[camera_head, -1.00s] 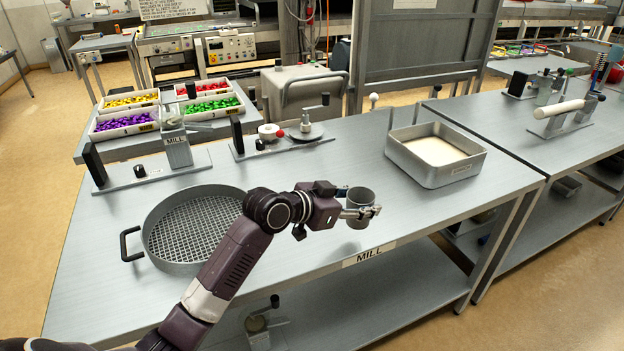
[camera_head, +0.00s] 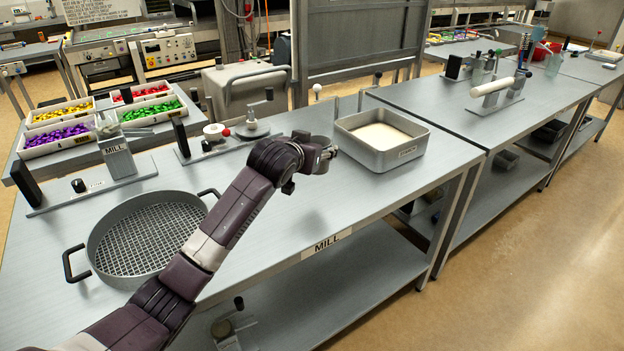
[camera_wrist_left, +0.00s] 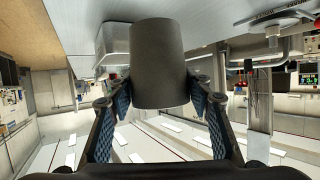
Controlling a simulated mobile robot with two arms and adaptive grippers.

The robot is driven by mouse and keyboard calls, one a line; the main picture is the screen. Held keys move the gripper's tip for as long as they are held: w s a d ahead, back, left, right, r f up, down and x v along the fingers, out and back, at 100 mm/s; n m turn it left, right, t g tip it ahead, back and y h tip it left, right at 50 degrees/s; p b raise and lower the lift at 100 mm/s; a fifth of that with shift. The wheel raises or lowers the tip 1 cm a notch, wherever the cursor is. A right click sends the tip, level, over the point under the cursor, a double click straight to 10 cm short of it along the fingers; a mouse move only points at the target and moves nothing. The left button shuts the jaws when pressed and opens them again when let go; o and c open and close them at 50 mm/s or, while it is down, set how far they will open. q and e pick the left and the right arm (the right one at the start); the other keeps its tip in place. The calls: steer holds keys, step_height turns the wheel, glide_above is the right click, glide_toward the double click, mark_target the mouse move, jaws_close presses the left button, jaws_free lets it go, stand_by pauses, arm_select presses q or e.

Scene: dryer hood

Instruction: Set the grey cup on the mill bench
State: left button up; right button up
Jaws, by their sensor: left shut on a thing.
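My left gripper (camera_head: 328,152) is shut on the grey cup, seen over the mill bench (camera_head: 350,205) just left of a grey tray. In the head view the cup is mostly hidden behind the gripper. In the left wrist view the cup (camera_wrist_left: 158,60) fills the upper middle between the two fingers of the gripper (camera_wrist_left: 158,98). I cannot tell whether its base touches the bench. The bench carries a MILL label (camera_head: 326,243) on its front edge. My right gripper is not in view.
The grey tray (camera_head: 405,160) with pale contents stands close right of the gripper. A round sieve (camera_head: 100,250) lies at the left of the bench. A lever device (camera_head: 245,130) and a MILL-labelled stand (camera_head: 117,160) line the back. The front middle of the bench is clear.

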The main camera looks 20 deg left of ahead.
arm_select(q)
step_height(320, 180, down, 6)
steer(key=shift+r, duration=0.15)
steer(key=shift+f+p, duration=0.45)
steer(key=shift+f, duration=2.2)
steer(key=o, duration=1.2)
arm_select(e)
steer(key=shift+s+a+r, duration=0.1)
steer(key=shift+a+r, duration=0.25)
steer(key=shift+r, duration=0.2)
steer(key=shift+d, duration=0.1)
arm_select(q)
steer(key=shift+s+r, duration=0.25)
steer(key=shift+s, duration=0.35)
steer(key=b+v, duration=0.1)
steer(key=v, duration=1)
steer(key=shift+w, duration=0.1)
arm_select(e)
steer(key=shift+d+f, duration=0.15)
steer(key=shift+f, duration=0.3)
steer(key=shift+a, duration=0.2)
